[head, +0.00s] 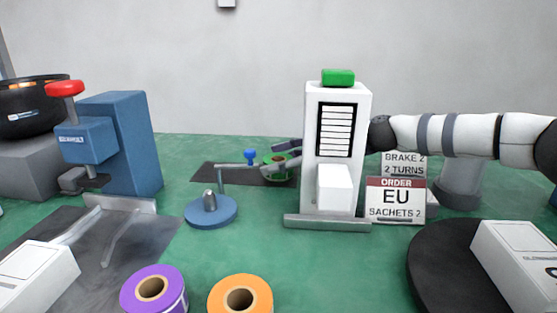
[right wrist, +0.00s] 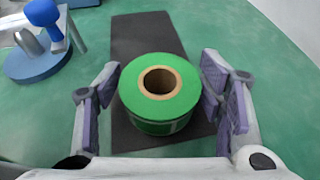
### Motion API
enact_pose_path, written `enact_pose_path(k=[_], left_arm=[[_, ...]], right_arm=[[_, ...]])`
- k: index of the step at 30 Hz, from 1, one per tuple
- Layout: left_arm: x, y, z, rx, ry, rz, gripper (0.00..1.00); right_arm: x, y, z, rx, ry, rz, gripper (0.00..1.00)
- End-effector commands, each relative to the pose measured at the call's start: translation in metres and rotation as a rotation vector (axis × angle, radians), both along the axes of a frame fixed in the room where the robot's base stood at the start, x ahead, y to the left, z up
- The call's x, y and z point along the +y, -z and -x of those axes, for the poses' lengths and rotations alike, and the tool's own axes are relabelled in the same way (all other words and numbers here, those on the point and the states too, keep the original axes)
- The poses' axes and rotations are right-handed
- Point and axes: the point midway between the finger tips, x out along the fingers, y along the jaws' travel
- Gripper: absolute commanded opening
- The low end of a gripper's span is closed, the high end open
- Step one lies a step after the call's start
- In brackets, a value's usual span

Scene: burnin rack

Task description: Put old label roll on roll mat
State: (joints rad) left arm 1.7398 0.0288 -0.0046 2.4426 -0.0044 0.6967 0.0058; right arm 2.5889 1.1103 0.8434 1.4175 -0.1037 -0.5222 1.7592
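A green label roll (right wrist: 160,118) with a brown core stands upright over the dark roll mat (right wrist: 145,38) in the right wrist view. In the head view the roll (head: 274,162) is partly hidden by my fingers and the white machine, near the right end of the mat (head: 222,173). My right gripper (right wrist: 161,92) is open, with one finger on each side of the roll and a visible gap on both sides. Its fingers also show in the head view. Whether the roll's underside rests fully on the mat is hard to see. My left gripper is not in view.
A blue stand (head: 211,211) with a spindle and blue-knobbed arm is left of the mat. A white machine (head: 338,110) stands in front of my right arm, beside an order sign (head: 396,199). Purple (head: 153,290) and orange (head: 240,295) rolls are at the front. A blue press (head: 120,140) is left.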

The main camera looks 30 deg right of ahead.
Motion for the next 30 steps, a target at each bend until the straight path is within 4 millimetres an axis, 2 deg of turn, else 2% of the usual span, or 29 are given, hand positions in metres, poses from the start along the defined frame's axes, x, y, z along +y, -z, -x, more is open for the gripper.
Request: enact_pose_path(k=[3, 9, 15, 28, 30], left_arm=[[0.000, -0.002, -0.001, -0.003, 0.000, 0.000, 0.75], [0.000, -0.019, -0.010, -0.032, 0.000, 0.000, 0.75], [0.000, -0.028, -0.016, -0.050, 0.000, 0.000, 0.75], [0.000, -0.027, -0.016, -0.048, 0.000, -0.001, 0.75], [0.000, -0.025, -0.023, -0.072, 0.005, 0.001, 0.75]], right_arm=[[-0.002, -0.007, 0.002, -0.002, 0.001, 0.000, 0.63], [-0.029, -0.029, 0.031, -0.008, 0.002, -0.002, 0.63], [-0.044, -0.035, 0.050, -0.003, -0.002, -0.001, 0.63], [-0.046, -0.032, 0.052, 0.000, -0.001, 0.000, 0.63], [-0.046, -0.034, 0.047, -0.017, 0.006, 0.016, 0.63]])
